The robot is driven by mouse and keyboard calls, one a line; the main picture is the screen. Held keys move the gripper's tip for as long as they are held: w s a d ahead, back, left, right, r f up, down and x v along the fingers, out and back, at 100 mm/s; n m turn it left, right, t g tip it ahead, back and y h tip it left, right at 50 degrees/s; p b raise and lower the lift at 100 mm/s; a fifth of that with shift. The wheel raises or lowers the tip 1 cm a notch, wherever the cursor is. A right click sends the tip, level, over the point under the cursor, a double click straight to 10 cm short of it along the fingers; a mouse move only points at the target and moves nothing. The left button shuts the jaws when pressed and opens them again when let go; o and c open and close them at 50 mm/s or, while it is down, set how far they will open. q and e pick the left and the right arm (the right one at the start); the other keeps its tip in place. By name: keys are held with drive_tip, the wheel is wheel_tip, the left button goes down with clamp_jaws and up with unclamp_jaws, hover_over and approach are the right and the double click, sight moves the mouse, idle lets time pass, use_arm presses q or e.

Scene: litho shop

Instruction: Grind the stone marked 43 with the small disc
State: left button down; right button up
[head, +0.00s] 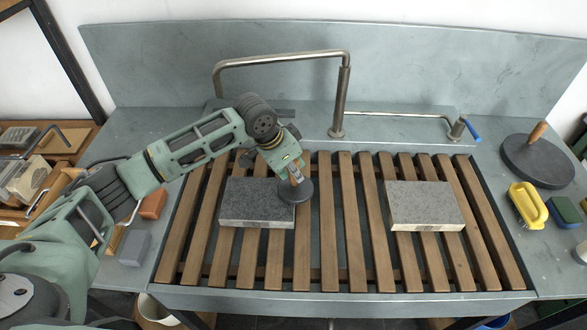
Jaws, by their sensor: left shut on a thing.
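My left gripper (293,166) is shut on the wooden handle of the small dark disc (297,195). The disc is at the right end of the dark grey stone (253,200), partly overhanging its right edge. I cannot tell whether it touches the stone's top. A lighter grey stone (424,203) lies on the right part of the slatted rack, apart from the gripper. Both stones carry a small pale label on the front side, too small to read, so I cannot tell which is marked 43. My right gripper is out of view.
The wooden slatted rack (354,230) sits in a grey sink with a bent metal pipe (340,100) behind. A large dark disc (538,163), yellow brush (528,204) and sponge (565,212) lie on the right. Grey (134,247) and orange (153,204) blocks lie left. Slats between the stones are clear.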

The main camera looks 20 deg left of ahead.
use_arm(q)
drive_tip(key=shift+f, duration=0.1)
idle(0.3)
